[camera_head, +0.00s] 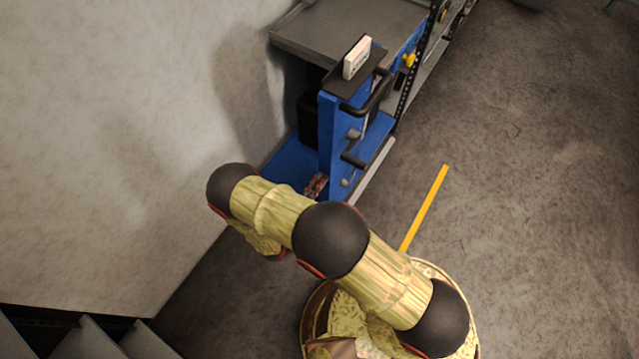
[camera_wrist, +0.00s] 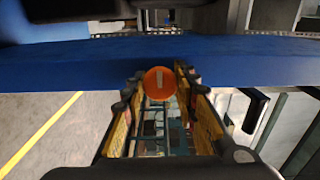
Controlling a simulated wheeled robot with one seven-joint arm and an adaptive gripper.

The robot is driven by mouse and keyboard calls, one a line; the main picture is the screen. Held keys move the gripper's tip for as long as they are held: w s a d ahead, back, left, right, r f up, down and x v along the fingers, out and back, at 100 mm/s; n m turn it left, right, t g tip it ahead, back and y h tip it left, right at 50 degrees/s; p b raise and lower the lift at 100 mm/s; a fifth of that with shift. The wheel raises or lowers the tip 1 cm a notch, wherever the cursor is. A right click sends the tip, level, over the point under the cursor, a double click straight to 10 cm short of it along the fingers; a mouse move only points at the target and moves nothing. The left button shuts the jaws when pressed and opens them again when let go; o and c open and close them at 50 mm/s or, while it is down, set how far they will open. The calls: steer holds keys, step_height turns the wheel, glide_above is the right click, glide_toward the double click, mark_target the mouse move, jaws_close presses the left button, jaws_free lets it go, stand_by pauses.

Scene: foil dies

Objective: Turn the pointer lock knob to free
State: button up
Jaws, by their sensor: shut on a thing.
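The pointer lock knob (camera_wrist: 160,83) is a round orange disc with a pale pointer bar, upright in the wrist view. It sits at the lower edge of a blue panel (camera_wrist: 60,66). My gripper (camera_wrist: 161,76) has its yellow and black fingers on the left and right of the knob and is shut on it. In the head view the blue machine body (camera_head: 331,130) stands beyond my arm. The knob cannot be made out there, and my gripper is mostly hidden by my arm.
The machine carries black handles (camera_head: 375,97) on its right side and a white box (camera_head: 357,57) on top. A grey table (camera_head: 345,28) stands behind it. A wall is on the left. Open floor with a yellow strip (camera_head: 425,207) lies to the right.

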steer(key=shift+a, duration=0.1)
steer(key=o, duration=1.1)
steer(key=shift+o, duration=0.2)
steer(key=v, duration=1.2)
